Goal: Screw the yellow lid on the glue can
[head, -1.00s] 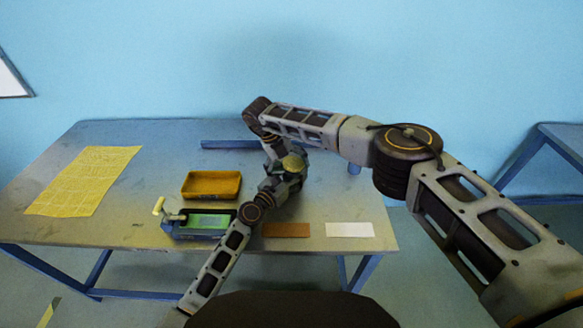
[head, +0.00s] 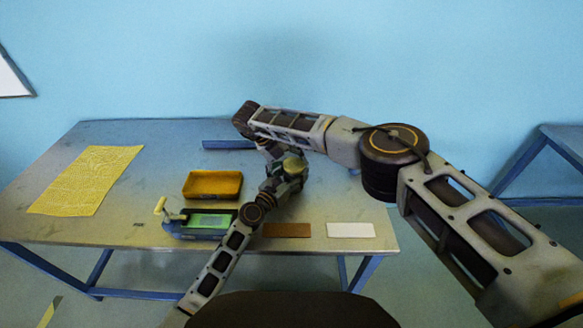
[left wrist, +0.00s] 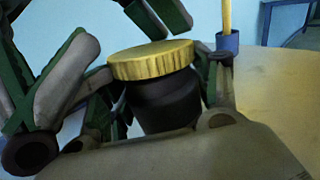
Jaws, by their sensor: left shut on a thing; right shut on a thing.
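The yellow lid (left wrist: 150,60) sits on top of the dark glue can (left wrist: 165,102) in the left wrist view, looking slightly tilted in the picture. The lid also shows small in the head view (head: 294,166). My left gripper (left wrist: 165,120) is shut around the can's body below the lid. My right gripper (left wrist: 115,45) comes in from the upper left of the left wrist view, with its green-and-grey fingers at the lid, shut on it. Whether the threads are engaged is hidden. In the head view my arms cover most of the can.
A yellow-brown tray (head: 212,184), a blue device with a green top (head: 205,222), a brown card (head: 286,230), a white card (head: 350,230) and a yellow gridded sheet (head: 85,180) lie on the table. A blue cup with a yellow stick (left wrist: 228,41) stands behind the can.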

